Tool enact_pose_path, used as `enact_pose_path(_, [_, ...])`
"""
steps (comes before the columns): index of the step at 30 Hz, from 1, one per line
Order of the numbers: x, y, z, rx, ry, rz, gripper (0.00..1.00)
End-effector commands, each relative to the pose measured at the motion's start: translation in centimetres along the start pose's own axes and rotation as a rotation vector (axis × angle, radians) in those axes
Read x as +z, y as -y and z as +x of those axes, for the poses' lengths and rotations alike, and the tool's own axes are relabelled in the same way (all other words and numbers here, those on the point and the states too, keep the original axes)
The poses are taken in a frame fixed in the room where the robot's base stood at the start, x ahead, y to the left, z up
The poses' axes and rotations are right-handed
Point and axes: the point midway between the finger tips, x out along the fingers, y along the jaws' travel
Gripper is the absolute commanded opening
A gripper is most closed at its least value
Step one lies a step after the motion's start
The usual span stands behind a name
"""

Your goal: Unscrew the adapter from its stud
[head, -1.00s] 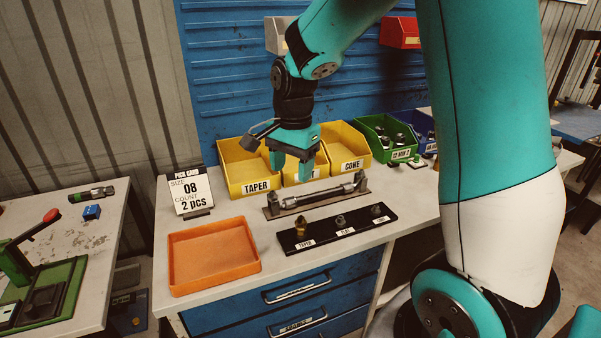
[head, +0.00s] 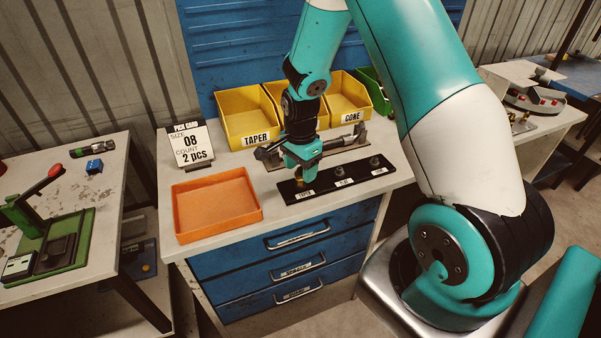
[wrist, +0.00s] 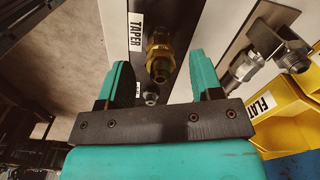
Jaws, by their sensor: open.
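The brass adapter (wrist: 160,57) shows in the wrist view on the TAPER stud, between my two spread fingers with gaps on both sides. In the head view only a bit of the adapter (head: 300,184) shows below my gripper (head: 301,167), which is over the TAPER end of the black stud strip (head: 324,190). My gripper (wrist: 163,78) is open and holds nothing. The stud's threads are hidden under the adapter. The FLAT and CONE studs stand further right on the strip.
A metal fixture (head: 343,143) lies behind the strip, partly hidden by my arm. Yellow bins (head: 247,118) stand at the back. An orange tray (head: 216,205) sits to the left, empty, with a pick card (head: 192,144) behind it reading size 08, 2 pcs.

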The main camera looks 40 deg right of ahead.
Motion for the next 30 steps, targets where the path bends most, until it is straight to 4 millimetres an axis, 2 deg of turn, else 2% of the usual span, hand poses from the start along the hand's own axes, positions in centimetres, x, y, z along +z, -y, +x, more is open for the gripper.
enact_pose_path(6, [0.0,0.0,2.4,0.001,0.000,0.000,0.59])
enact_pose_path(17, [0.0,0.0,2.9,-0.001,0.000,0.000,0.59])
enact_pose_path(20, [0.0,0.0,2.9,-0.001,0.000,0.000,0.39])
enact_pose_path(24, [0.0,0.0,2.9,-0.001,0.000,0.000,0.07])
enact_pose_path(28, [0.0,0.0,2.9,0.000,0.000,-0.033,0.07])
enact_pose_path(30, [0.0,0.0,2.8,0.000,0.000,-0.143,0.07])
